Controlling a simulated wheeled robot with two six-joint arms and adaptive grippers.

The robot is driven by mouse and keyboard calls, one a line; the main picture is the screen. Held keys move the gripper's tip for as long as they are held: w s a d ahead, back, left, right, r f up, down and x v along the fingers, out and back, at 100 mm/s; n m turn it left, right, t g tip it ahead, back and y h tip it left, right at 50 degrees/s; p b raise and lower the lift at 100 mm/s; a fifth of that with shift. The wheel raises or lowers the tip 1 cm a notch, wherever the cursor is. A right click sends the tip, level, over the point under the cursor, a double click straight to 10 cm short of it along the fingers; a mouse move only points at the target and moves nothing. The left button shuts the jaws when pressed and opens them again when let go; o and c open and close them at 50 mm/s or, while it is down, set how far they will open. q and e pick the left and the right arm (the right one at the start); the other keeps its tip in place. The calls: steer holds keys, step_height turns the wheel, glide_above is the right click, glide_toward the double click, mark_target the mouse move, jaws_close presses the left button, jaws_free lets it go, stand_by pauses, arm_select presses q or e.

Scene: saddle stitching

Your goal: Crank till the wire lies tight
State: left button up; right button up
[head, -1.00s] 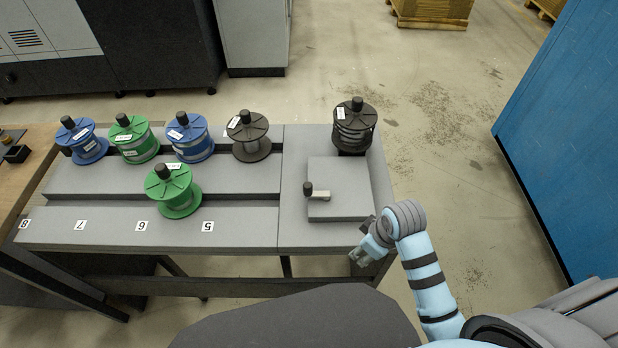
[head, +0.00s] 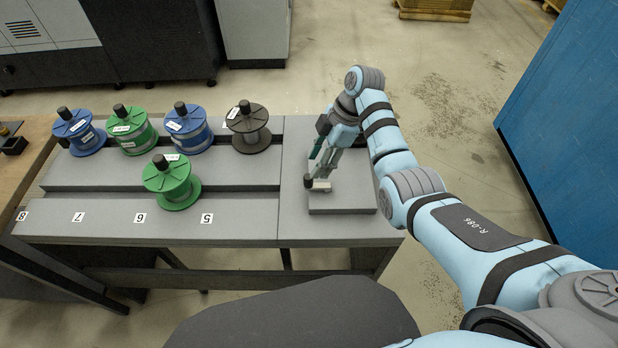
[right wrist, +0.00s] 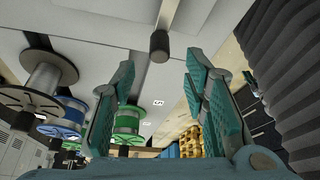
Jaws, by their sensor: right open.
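The crank has a pale arm (head: 322,186) and a dark upright knob (head: 308,181), on a raised grey block (head: 345,200) at the right end of the bench. My right gripper (head: 318,168) is open and points down just above the crank. In the right wrist view the knob (right wrist: 160,46) shows beyond and between the open fingers (right wrist: 158,78), not gripped. The dark wire spool behind the block is hidden by my right arm, so the wire's tightness cannot be seen. My left gripper is out of view.
On the bench stand blue spools (head: 80,132) (head: 188,128), green spools (head: 131,130) (head: 172,182) and a dark, nearly bare spool (head: 249,127). Numbered labels (head: 207,218) line the front. A blue cabinet (head: 570,130) stands at right. The bench front between labels and block is clear.

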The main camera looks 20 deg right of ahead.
mark_target(308, 176)
steer(key=b+x, duration=0.1)
steer(key=x, duration=0.6)
jaws_close()
